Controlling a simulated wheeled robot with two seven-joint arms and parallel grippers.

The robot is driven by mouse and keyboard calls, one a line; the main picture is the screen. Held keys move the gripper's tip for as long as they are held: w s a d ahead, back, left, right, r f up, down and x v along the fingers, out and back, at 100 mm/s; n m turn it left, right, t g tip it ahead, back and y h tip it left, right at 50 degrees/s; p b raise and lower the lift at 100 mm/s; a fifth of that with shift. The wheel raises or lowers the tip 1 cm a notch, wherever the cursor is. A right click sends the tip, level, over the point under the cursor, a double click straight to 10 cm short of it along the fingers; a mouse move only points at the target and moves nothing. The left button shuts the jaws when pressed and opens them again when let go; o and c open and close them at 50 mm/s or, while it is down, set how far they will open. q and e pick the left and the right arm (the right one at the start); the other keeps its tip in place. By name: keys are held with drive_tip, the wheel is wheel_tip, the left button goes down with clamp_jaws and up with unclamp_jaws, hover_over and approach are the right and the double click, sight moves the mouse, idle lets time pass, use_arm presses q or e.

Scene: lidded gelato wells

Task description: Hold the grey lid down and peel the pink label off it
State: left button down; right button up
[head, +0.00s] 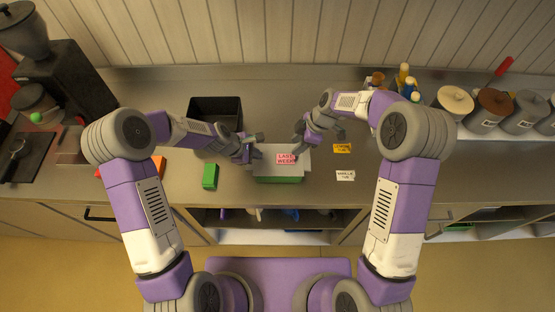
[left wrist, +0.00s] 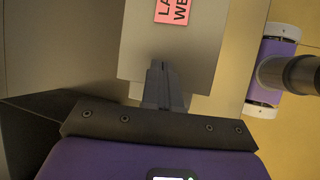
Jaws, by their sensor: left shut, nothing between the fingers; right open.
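The grey lid (head: 265,167) lies on a green-sided container (head: 278,180) near the counter's front edge. The pink label (head: 286,158) with dark lettering lies flat on the lid's right part. The lid (left wrist: 140,40) and part of the label (left wrist: 173,10) also show in the left wrist view. My left gripper (head: 258,151) is shut and empty at the lid's left side, its fingertips (left wrist: 157,66) over the lid, short of the label; contact is unclear. My right gripper (head: 319,144) is open at the lid's back right, apart from the label.
A black bin (head: 215,109) stands behind left. A green block (head: 210,176) lies left of the container. A yellow label (head: 342,148) and a white label (head: 345,175) lie on the counter to the right. Several lidded jars (head: 455,101) stand back right.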

sight(297, 159)
use_arm(q)
drive_tip(key=shift+f, duration=0.65)
drive_tip(key=shift+s+f, duration=0.1)
drive_tip(key=shift+f, duration=0.05)
use_arm(e)
drive_tip(key=shift+s, duration=0.1)
use_arm(q)
drive_tip(key=shift+f, duration=0.1)
use_arm(e)
drive_tip(key=shift+d, duration=0.1)
drive_tip(key=shift+c, duration=0.2)
idle(0.4)
drive_tip(key=shift+f, duration=0.1)
use_arm(q)
drive_tip(key=shift+s+a+f, duration=0.1)
drive_tip(key=shift+s+f, duration=0.05)
use_arm(e)
drive_tip(key=shift+f, duration=3.3)
drive_tip(key=c, duration=0.5)
drive_tip(key=shift+c, duration=0.2)
